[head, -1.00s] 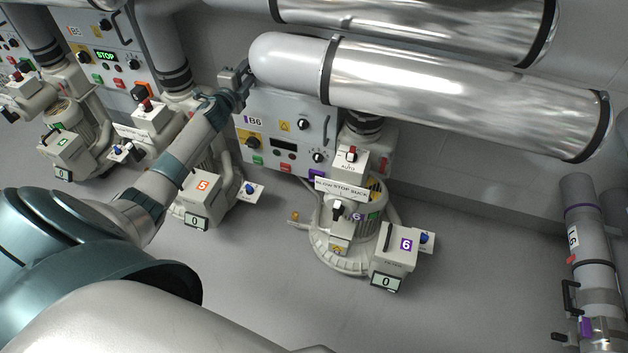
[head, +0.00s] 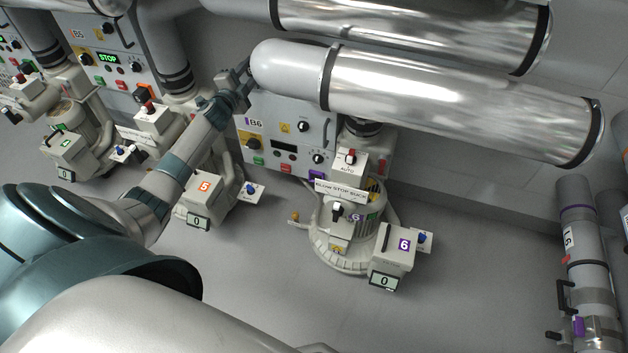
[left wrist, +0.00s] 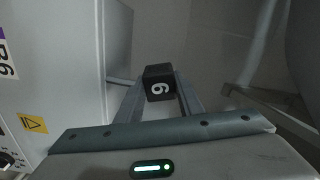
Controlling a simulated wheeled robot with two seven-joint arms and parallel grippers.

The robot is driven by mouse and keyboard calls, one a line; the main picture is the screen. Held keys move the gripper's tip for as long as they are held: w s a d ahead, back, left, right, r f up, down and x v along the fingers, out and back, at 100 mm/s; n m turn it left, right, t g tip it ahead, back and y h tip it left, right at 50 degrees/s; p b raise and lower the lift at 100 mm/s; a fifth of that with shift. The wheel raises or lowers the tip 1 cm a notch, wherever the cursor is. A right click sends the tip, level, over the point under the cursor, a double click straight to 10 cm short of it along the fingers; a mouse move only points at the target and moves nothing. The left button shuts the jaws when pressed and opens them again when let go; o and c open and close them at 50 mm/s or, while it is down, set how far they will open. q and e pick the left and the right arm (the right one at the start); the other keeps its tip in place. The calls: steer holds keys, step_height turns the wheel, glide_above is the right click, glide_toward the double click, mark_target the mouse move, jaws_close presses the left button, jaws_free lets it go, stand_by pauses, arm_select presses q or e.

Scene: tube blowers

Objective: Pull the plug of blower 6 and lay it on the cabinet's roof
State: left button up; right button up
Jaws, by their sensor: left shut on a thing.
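Blower 6 (head: 345,225) stands on the floor right of centre in the head view, with a box marked 6 (head: 393,243) at its foot. Its grey cabinet B6 (head: 285,125) stands behind it, and the big pipe hides most of its roof. My left gripper (head: 241,72) is at the cabinet's upper left edge, close to the pipe's rounded end. In the left wrist view it is shut on a black plug (left wrist: 159,83) marked 6, beside the cabinet's face (left wrist: 55,75). Whether the plug touches a socket cannot be told. My right gripper is not in view.
A thick metal pipe (head: 440,95) runs above cabinet B6, close to my left gripper. Blower 5's box (head: 205,195) stands below my left forearm. Cabinet B5 (head: 108,55) is at the upper left.

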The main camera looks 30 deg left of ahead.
arm_select(q)
steer(key=n, duration=0.1)
steer(key=n+p, duration=0.1)
steer(key=n, duration=0.1)
steer(key=n+p, duration=0.1)
steer(key=shift+r, duration=0.25)
steer(key=n+p, duration=0.1)
steer(key=n, duration=0.2)
steer(key=n+p, duration=0.1)
steer(key=n, duration=0.6)
steer(key=shift+f+n, duration=0.25)
steer(key=shift+n, duration=0.05)
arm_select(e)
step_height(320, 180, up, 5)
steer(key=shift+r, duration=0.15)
arm_select(q)
steer(key=shift+f, duration=0.1)
steer(key=shift+f+b, duration=0.45)
steer(key=shift+f, duration=0.2)
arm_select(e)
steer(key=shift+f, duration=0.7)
